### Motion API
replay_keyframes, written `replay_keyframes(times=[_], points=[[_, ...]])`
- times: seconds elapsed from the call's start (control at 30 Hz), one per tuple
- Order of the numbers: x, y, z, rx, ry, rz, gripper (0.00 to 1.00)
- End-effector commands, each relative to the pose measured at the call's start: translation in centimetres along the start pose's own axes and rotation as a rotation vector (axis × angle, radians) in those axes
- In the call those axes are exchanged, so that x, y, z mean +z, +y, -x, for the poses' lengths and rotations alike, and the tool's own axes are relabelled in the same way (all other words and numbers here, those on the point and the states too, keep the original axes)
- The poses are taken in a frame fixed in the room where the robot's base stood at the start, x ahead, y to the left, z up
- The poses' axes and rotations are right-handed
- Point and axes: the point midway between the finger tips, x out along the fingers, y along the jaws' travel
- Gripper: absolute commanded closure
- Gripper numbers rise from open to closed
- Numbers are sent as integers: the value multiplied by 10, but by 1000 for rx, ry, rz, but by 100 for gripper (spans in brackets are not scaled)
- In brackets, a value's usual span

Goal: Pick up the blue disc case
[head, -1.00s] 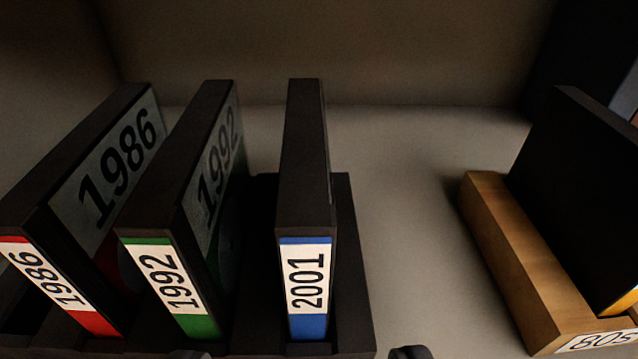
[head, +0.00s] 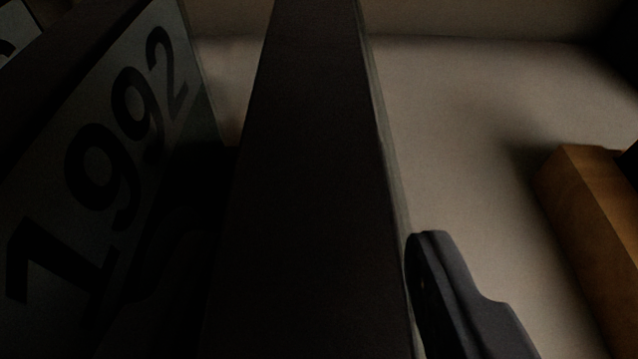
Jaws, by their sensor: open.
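The blue disc case (head: 315,170) stands upright in the middle of the head view, very close to the camera. Only its dark top edge and a thin strip of its right side show; its blue 2001 label is out of view. My gripper (head: 310,290) is open around the case. Its right finger (head: 465,300) is beside the case's right face, very near or touching it; I cannot tell which. The left finger is hard to make out in the dark gap on the left side.
The 1992 case (head: 110,150) stands close on the left, with a narrow dark gap between. A corner of the 1986 case (head: 15,35) shows at top left. A wooden holder (head: 590,200) is at the right. Pale shelf surface (head: 480,120) lies clear between.

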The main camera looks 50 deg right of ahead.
Motion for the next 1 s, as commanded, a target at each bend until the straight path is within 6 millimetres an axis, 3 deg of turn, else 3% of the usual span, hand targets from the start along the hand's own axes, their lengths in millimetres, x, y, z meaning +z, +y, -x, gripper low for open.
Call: replay_keyframes(times=[0.17, 0.37, 0.73, 1.0], points=[[0, 0, 0, 0, 0, 0, 53], [0, 0, 0, 0, 0, 1, 100], [-1, -1, 1, -1, 1, 0, 100], [-17, 0, 7, 0, 1, -1, 100]])
